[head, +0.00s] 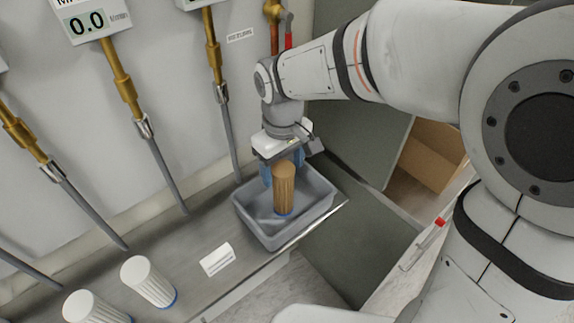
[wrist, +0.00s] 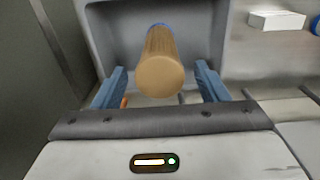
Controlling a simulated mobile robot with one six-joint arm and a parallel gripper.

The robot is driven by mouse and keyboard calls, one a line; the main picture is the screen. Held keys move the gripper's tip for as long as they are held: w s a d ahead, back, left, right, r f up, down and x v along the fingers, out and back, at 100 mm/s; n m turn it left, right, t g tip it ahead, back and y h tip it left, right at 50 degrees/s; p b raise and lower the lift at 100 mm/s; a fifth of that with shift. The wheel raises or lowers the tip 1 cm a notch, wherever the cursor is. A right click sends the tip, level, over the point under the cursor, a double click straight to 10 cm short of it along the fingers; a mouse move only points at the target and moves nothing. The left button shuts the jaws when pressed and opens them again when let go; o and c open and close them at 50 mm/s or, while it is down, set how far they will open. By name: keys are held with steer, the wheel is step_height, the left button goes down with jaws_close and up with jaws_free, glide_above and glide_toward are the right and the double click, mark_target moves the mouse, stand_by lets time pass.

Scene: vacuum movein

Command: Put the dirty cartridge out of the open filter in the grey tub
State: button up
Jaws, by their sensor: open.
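The dirty cartridge (head: 284,190) is a brown, pleated cylinder with a blue end. It stands roughly upright inside the grey tub (head: 265,233), blue end down. In the wrist view the cartridge (wrist: 160,65) shows its tan top towards me, and the tub (wrist: 105,40) surrounds it. My gripper (head: 283,172) is over the tub, its blue fingers open on either side of the cartridge. The wrist view shows gaps between each finger of my gripper (wrist: 161,88) and the cartridge. The open filter cannot be made out in these views.
Two white cartridges (head: 148,281) with blue ends stand on the bench at lower left. A small white card (head: 216,259) lies left of the tub. Brass and grey pipes run down the wall behind. An open cardboard box (head: 431,160) is at right, beyond the bench edge.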

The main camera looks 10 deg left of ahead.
step_height(320, 180, up, 12)
steer(key=s+d+f+m+t, duration=0.1)
steer(key=s+d+f+m, duration=0.1)
steer(key=d, duration=0.6)
steer(key=s+d+f+m+t, duration=0.1)
steer(key=s+d+f+m, duration=0.2)
steer(key=d, duration=0.5)
steer(key=s+d+f+m, duration=0.2)
steer(key=d+m, duration=0.3)
steer(key=d, duration=0.3)
steer(key=shift+s+d+f+t, duration=0.15)
steer(key=shift+s+f+t, duration=0.2)
steer(key=shift+f, duration=0.35)
